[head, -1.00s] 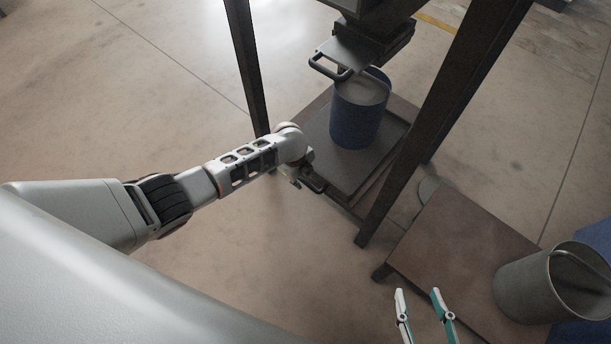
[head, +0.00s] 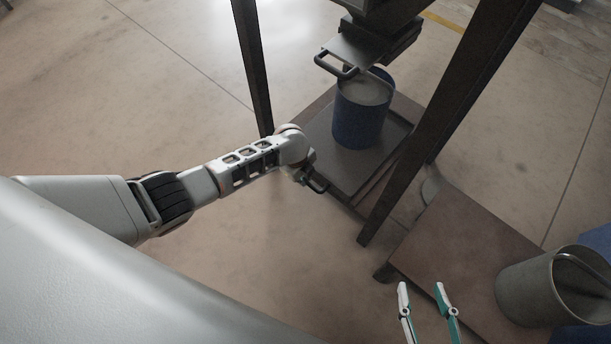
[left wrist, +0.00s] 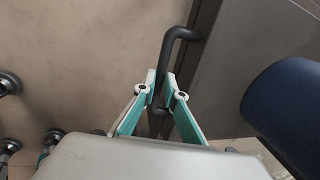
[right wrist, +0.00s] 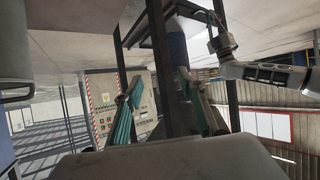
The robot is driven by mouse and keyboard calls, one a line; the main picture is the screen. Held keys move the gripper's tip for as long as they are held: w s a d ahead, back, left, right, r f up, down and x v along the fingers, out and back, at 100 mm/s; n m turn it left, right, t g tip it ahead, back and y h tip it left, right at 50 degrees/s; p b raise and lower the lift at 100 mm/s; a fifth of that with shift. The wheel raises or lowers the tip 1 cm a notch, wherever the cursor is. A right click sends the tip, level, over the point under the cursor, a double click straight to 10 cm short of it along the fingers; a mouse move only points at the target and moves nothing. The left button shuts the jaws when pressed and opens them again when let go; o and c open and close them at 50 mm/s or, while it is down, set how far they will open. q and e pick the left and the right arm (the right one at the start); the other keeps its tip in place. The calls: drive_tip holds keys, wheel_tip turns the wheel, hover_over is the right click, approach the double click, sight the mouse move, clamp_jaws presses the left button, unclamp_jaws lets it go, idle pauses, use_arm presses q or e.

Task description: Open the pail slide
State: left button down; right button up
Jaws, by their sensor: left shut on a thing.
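The pail slide (head: 333,160) is a flat dark tray low in the dark stand, with a blue pail (head: 358,122) of grey material standing on it. Its dark bar handle (head: 319,187) sticks out at the front edge. In the left wrist view the handle (left wrist: 183,34) runs from the slide (left wrist: 232,55) down between my left fingers. My left gripper (left wrist: 162,82) is shut on this handle; in the head view its fingers are mostly hidden by the wrist. My right gripper (head: 423,287) is open and empty at the bottom, away from the slide.
A hopper gate with its own handle (head: 335,66) hangs above the blue pail. Stand legs (head: 405,150) rise beside the slide. A brown low table (head: 455,245) with a grey bucket (head: 525,292) is at right. The floor left of the slide is clear.

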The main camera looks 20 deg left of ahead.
use_arm(q)
drive_tip(key=s+a+p, duration=0.3)
drive_tip(key=s+p, duration=0.1)
drive_tip(key=s, duration=0.6)
drive_tip(key=s+a+p, duration=0.4)
drive_tip(key=s, duration=0.7)
drive_tip(key=s+a+p, duration=0.4)
drive_tip(key=s, duration=0.7)
drive_tip(key=shift+a, duration=0.15)
use_arm(e)
drive_tip(key=s+d+g+h, duration=0.1)
drive_tip(key=s+d, duration=0.1)
drive_tip(key=d, duration=0.3)
drive_tip(key=shift+s+d+h, duration=0.2)
drive_tip(key=shift+s+h, duration=0.2)
use_arm(q)
drive_tip(key=shift+f, duration=0.15)
drive_tip(key=c, duration=2.1)
unclamp_jaws()
drive_tip(key=shift+w, duration=0.1)
use_arm(e)
drive_tip(key=shift+s+f, duration=0.1)
use_arm(q)
drive_tip(key=shift+w, duration=0.1)
